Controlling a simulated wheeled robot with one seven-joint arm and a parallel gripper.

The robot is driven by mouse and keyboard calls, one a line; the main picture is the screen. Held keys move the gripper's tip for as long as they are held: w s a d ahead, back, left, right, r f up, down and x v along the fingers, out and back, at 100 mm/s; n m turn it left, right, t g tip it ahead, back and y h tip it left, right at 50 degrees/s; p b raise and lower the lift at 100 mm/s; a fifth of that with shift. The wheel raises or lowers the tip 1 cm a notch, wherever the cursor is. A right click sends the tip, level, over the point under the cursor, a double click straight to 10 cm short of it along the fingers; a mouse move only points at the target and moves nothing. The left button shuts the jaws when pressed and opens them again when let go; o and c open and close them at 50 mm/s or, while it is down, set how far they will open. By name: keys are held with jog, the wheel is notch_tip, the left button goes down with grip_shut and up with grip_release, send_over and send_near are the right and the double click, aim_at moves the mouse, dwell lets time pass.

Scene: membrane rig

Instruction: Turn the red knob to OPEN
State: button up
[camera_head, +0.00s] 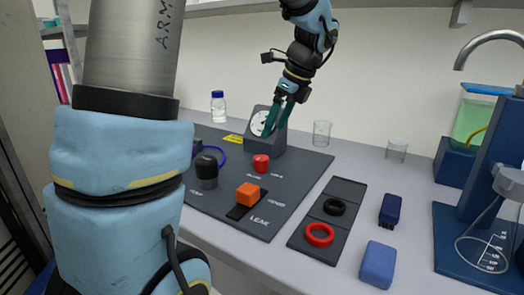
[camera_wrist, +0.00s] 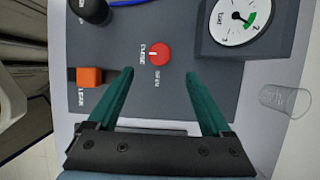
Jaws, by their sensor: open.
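The red knob (camera_head: 261,163) is a short round cap on the dark panel (camera_head: 285,196), in front of the gauge. In the wrist view the red knob (camera_wrist: 160,55) lies just beyond and between my fingertips, with a short white mark on its left side. My gripper (camera_head: 276,131) has teal fingers pointing down, apart and empty. It is above the panel, and the wrist view shows the open gripper (camera_wrist: 160,73) not touching the knob.
A gauge box (camera_wrist: 242,22) stands close to the knob. An orange slider block (camera_head: 248,194) and a black knob (camera_head: 207,170) are also on the panel. A tray (camera_head: 330,210) with a red ring and a black ring lies to the right. A beaker (camera_head: 321,134) stands behind.

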aim_at(261, 157)
jog(key=x, duration=1)
jog(key=shift+c, duration=0.3)
grip_shut()
jog(key=shift+p, duration=0.3)
